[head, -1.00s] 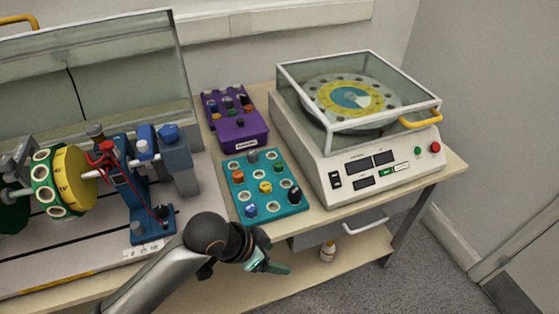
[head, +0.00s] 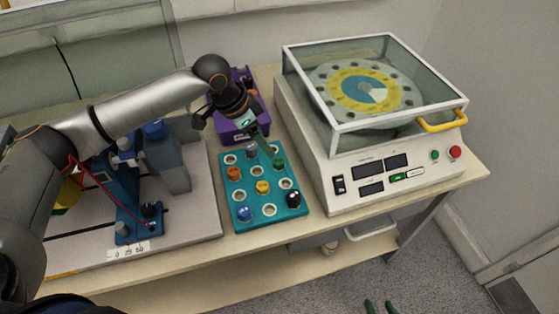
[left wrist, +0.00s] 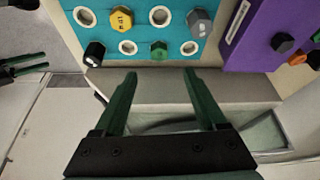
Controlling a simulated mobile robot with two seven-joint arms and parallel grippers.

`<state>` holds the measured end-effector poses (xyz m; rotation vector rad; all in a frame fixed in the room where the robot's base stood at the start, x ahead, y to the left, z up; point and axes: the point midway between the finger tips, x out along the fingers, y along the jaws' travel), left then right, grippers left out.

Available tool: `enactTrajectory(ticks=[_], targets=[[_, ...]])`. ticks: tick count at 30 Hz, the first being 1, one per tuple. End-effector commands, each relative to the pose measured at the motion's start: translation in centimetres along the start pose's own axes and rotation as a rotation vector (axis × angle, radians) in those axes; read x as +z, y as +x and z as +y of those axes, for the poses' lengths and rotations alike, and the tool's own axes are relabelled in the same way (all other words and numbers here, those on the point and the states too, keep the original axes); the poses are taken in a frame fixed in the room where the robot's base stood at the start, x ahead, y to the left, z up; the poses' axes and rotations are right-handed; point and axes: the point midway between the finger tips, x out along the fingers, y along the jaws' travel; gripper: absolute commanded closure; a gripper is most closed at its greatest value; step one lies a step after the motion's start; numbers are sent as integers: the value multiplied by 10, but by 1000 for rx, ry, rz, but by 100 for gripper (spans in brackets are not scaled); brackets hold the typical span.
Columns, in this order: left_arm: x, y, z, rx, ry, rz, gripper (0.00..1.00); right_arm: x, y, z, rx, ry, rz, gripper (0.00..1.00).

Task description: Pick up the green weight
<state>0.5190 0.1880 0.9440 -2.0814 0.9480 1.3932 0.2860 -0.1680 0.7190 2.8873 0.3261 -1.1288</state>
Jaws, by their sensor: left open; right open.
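The green weight (head: 279,163) stands in a hole near the right edge of the teal tray (head: 228,213). It also shows in the left wrist view (left wrist: 159,50), ahead of and roughly centred between my left fingers. My left gripper (head: 266,150) is open and empty, above the far right part of the tray, close to the green weight. In the left wrist view its fingertips (left wrist: 160,73) stop short of the weight. My right gripper (head: 376,307) shows only green fingertips at the bottom edge, open, away from the bench.
Other weights on the tray are orange (head: 234,173), yellow (head: 262,187), blue (head: 244,214), black (head: 293,199) and grey (head: 252,150). A purple box (head: 228,133) stands behind the tray. A white machine (head: 330,190) with a clear lid stands close on the right.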

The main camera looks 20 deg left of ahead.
Motion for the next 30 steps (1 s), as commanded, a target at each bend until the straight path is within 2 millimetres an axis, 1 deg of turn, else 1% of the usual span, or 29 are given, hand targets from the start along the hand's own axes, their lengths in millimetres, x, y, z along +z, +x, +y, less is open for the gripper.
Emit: enactTrajectory(ticks=[1, 6, 13, 18, 21, 24, 30], targets=[[0, 11, 0, 2, -1, -2, 26, 1, 0, 0, 0, 0, 0, 52], [0, 37, 0, 0, 0, 0, 26, 1, 1, 0, 0, 0, -1, 52], [0, 55, 1, 0, 1, 0, 26, 1, 0, 0, 0, 0, -1, 52], [1, 82, 2, 1, 1, -1, 26, 1, 0, 0, 0, 0, -1, 52], [1, 93, 2, 0, 1, 0, 26, 1, 1, 0, 0, 0, -1, 52], [0, 97, 2, -1, 2, 2, 26, 1, 1, 0, 0, 0, -1, 52], [0, 98, 2, -1, 2, 2, 26, 1, 1, 0, 0, 0, -1, 52]])
